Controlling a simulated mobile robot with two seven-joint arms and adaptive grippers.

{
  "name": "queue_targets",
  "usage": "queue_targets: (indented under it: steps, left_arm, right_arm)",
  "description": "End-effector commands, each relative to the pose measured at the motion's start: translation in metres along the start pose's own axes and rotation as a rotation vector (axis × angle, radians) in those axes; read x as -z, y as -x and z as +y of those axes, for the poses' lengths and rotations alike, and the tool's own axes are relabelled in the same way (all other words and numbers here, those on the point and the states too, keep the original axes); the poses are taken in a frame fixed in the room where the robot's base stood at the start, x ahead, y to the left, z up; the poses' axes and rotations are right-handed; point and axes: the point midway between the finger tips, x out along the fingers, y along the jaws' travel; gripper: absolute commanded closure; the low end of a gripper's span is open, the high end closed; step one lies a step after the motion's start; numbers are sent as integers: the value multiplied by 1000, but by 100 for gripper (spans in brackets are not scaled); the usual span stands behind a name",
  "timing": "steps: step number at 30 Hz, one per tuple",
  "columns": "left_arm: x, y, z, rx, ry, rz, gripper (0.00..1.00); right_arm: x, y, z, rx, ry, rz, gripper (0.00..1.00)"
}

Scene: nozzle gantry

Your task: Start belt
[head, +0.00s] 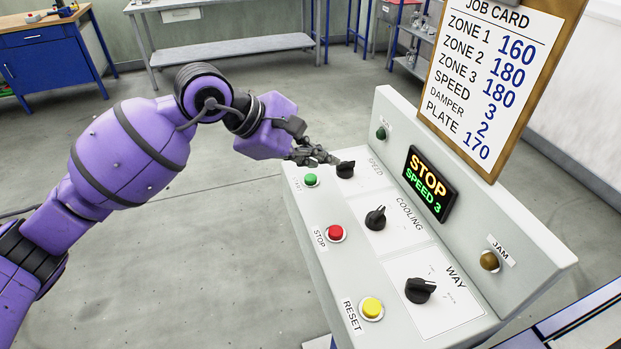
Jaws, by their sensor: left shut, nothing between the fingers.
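The control console (287,207) shows in the head view. A green button (311,180), whose label is hard to read, sits at its upper left edge. Below it are a red STOP button (335,233) and a yellow RESET button (371,307). The black SPEED knob (346,169) is at the top, with COOLING (376,218) and WAY (420,290) knobs below. The display (430,184) reads STOP, SPEED 3. My left gripper (334,161) is shut and empty, its tips right by the SPEED knob; I cannot tell whether they touch. My right gripper is not in view.
A job card (490,70) stands above the console and lists SPEED 3. A dark green lamp (381,133) and an amber JAM lamp (489,261) are on the upright panel. A grey bench (235,47) and a blue workbench (50,65) stand behind. The floor at left is clear.

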Motion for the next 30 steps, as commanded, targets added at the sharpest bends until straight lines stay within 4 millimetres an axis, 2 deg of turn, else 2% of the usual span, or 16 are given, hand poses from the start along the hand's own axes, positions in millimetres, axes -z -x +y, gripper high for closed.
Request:
queue_targets:
  steps: [3,14,30]
  left_arm:
    - [6,-9,-7,2,1,0,100]
    - [6,-9,-6,-2,-1,0,100]
    - [6,-9,-6,-1,-1,0,100]
  right_arm:
    - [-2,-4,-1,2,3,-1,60]
    - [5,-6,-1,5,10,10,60]
    - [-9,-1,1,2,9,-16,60]
